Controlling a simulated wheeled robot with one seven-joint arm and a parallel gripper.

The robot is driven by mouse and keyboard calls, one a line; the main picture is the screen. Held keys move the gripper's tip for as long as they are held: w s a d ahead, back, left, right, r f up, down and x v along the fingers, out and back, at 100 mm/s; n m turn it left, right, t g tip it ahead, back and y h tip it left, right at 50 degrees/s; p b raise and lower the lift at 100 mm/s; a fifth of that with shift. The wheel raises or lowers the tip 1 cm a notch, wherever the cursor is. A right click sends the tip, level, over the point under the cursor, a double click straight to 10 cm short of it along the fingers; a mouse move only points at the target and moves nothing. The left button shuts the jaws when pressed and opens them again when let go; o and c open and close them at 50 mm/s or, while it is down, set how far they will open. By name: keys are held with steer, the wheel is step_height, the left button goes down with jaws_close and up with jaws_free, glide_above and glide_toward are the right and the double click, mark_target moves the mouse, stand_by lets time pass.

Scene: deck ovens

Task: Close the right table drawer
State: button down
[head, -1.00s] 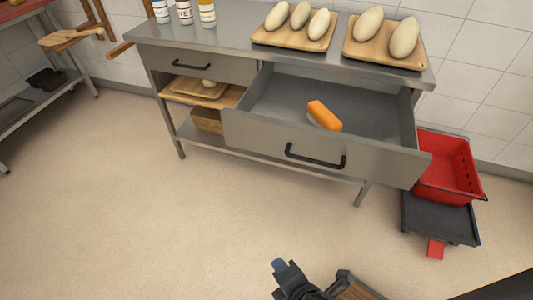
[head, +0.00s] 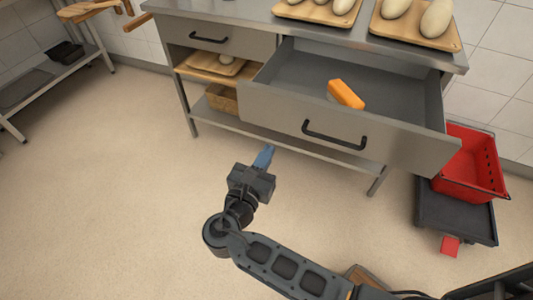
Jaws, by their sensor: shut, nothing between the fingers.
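The right table drawer (head: 385,140) is pulled well out from the steel table (head: 300,20). Its grey front has a black bar handle (head: 334,136). My gripper (head: 264,157) is in front of the table, lower left of the handle in the picture and apart from the drawer front. Its blue fingertips are together and hold nothing. The left drawer (head: 215,38) with its own handle is shut.
A red crate (head: 471,168) sits on a black dolly (head: 456,213) right of the drawer. Boards with pale dough loaves (head: 437,18) lie on the tabletop. A low shelf with a basket (head: 222,98) is below. The floor in front is open.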

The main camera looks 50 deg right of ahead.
mark_target(287, 117)
steer(key=x, duration=1.1)
steer(key=shift+d, duration=0.1)
steer(key=shift+d, duration=0.2)
steer(key=b+x, duration=0.2)
steer(key=x, duration=0.8)
steer(key=b+x, duration=0.3)
steer(key=x, duration=0.8)
steer(key=b+x, duration=0.2)
steer(key=x, duration=0.8)
steer(key=shift+w+d+f, duration=0.1)
steer(key=shift+f, duration=0.2)
steer(key=shift+w+d+r+b, duration=0.15)
steer(key=shift+d+b, duration=0.2)
steer(key=shift+d, duration=0.1)
steer(key=shift+d+r, duration=0.1)
steer(key=shift+r, duration=0.05)
steer(key=shift+d+r, duration=0.1)
